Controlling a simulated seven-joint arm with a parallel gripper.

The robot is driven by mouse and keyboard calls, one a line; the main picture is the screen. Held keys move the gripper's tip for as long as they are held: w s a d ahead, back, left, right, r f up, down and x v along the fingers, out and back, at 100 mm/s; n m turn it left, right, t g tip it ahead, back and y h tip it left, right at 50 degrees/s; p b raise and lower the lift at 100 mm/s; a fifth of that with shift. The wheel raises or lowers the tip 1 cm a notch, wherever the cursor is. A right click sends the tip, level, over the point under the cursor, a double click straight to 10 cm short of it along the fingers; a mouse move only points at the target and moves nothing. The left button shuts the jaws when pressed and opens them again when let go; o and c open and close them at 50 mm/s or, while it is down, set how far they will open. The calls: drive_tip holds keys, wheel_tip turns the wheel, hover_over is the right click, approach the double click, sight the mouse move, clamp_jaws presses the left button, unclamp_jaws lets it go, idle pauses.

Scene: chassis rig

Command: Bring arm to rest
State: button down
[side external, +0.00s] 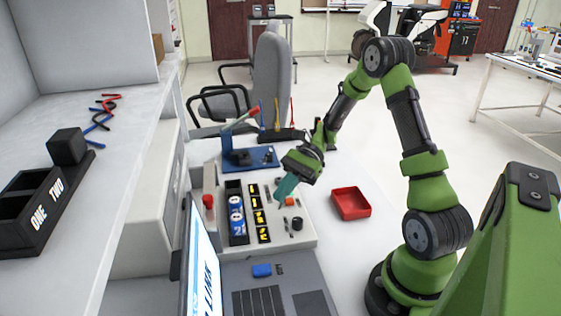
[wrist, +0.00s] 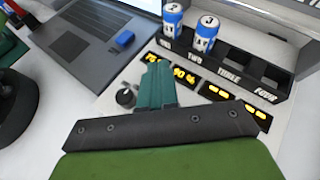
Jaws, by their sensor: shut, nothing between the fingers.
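My green arm reaches in from the right in the side view. My gripper (side external: 286,190) has teal fingers and points down and left, above the right part of the white control panel (side external: 310,236). In the wrist view the teal fingers of my gripper (wrist: 156,72) are together and empty, over the panel near a black knob (wrist: 126,97). Whether they touch the panel cannot be told.
A black rack (wrist: 232,52) holds two blue-white batteries (wrist: 172,20) in slots ONE and TWO. A laptop (side external: 270,292) with a blue USB stick (side external: 262,270) stands in front. A red tray (side external: 350,203) lies right of the panel. A blue fixture (side external: 250,158) stands behind.

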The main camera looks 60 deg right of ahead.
drive_tip(key=s+a+r+n+t+h, duration=0.2)
drive_tip(key=s+a+r+n+h, duration=0.2)
drive_tip(key=r+n, duration=0.3)
drive_tip(key=s+a+r+n+t+h, duration=0.3)
drive_tip(key=s+a+r+n+h, duration=0.2)
drive_tip(key=r, duration=0.4)
drive_tip(key=shift+s+a+r+n+t+h, duration=0.3)
drive_tip(key=shift+s+n+h, duration=0.65)
drive_tip(key=shift+n, duration=0.25)
